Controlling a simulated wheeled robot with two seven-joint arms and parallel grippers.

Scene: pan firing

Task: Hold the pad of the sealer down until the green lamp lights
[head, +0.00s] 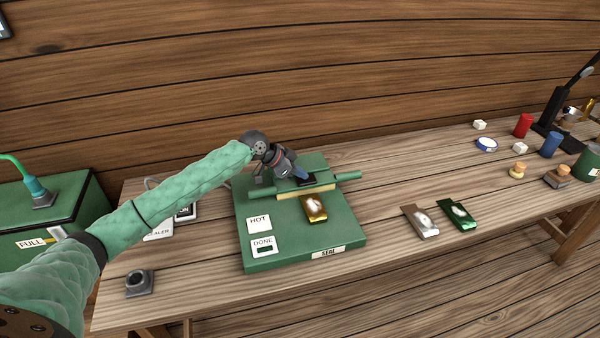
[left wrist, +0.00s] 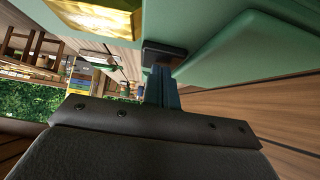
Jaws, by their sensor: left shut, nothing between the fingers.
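The sealer (head: 350,233) is a green base with a green crossbar (head: 347,176) over a pale strip. A small dark pad (head: 306,182) sits at the middle of the bar; the left wrist view shows the dark pad (left wrist: 163,50) too. My left gripper (head: 301,176) is shut and empty, its blue fingertips (left wrist: 161,86) at the pad and seemingly touching it. I cannot tell how far the pad is pressed. A gold packet (head: 314,208) lies under the bar's front side. The DONE plate's lamp window (head: 264,250) looks dark, not bright green. A HOT plate (head: 259,224) is behind it. My right gripper is out of view.
A silver packet (head: 420,221) and a green packet (head: 459,214) lie right of the sealer. A switch box (head: 186,212) is to its left, partly behind my arm. A dark socket block (head: 139,283) stands at the front left. Cans and small items stand far right.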

